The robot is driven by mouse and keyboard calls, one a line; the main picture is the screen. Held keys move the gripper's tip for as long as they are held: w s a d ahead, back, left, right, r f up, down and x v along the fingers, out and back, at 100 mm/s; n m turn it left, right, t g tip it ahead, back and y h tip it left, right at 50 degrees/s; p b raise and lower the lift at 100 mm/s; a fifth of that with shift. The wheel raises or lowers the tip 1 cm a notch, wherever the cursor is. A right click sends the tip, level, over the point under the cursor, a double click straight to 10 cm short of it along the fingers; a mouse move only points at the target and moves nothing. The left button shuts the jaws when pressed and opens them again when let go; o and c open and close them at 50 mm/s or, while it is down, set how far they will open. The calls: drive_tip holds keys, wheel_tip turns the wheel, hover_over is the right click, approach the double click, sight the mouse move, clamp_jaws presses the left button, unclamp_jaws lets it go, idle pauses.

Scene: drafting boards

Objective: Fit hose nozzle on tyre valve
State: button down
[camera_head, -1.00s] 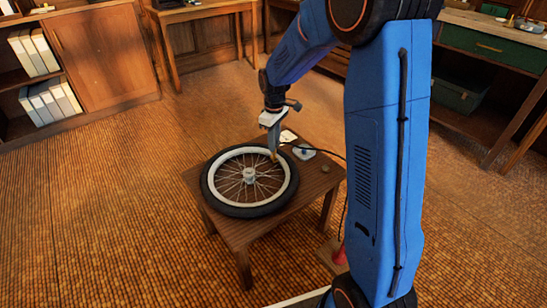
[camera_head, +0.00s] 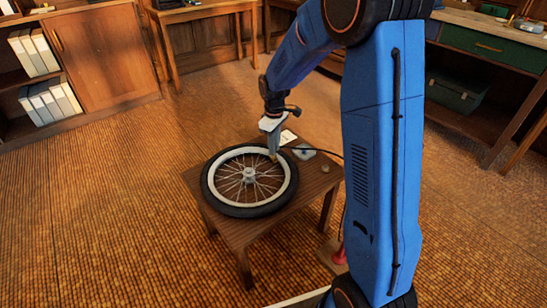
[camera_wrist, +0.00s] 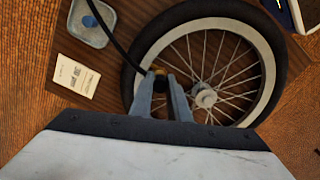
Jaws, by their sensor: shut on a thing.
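The bicycle wheel (camera_head: 210,193), with a black tyre and white rim, lies flat on a low wooden table (camera_head: 243,233). It also shows in the wrist view (camera_wrist: 270,48). My gripper (camera_head: 273,155) points down over the rim's far right side. In the wrist view my gripper (camera_wrist: 160,84) is shut on the hose nozzle (camera_wrist: 158,72), a small brass-yellow and dark piece. The black hose (camera_wrist: 108,27) runs from the nozzle to the upper left. The tyre valve cannot be made out; the fingers and nozzle may cover it. I cannot tell whether the nozzle touches it.
A grey dish (camera_head: 304,152) with a blue piece and a white card (camera_head: 288,137) lie on the table behind the wheel. A small round brass-coloured piece (camera_head: 325,168) sits near the right edge. A red object (camera_head: 340,257) stands on the floor. Open floor lies left.

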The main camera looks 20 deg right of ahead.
drive_tip(key=c, duration=1.6)
unclamp_jaws()
wheel_tip(320, 180, up, 17)
drive_tip(key=s+d+r+m+t, duration=0.15)
drive_tip(key=s+r, duration=0.35)
drive_tip(key=s, duration=0.5)
drive_tip(key=shift+s+d+f+m+t, duration=0.5)
drive_tip(key=shift+s+m, duration=0.65)
drive_tip(key=shift+s, duration=3.45)
drive_tip(key=shift+s+d+f+m+t, duration=0.5)
drive_tip(key=shift+s+m, duration=0.65)
drive_tip(key=shift+s, duration=3.45)
drive_tip(key=shift+s+d+f+m+t, duration=0.3)
drive_tip(key=shift+s+m+t, duration=0.6)
drive_tip(key=shift+s, duration=3.7)
drive_tip(key=shift+m+g, duration=0.25)
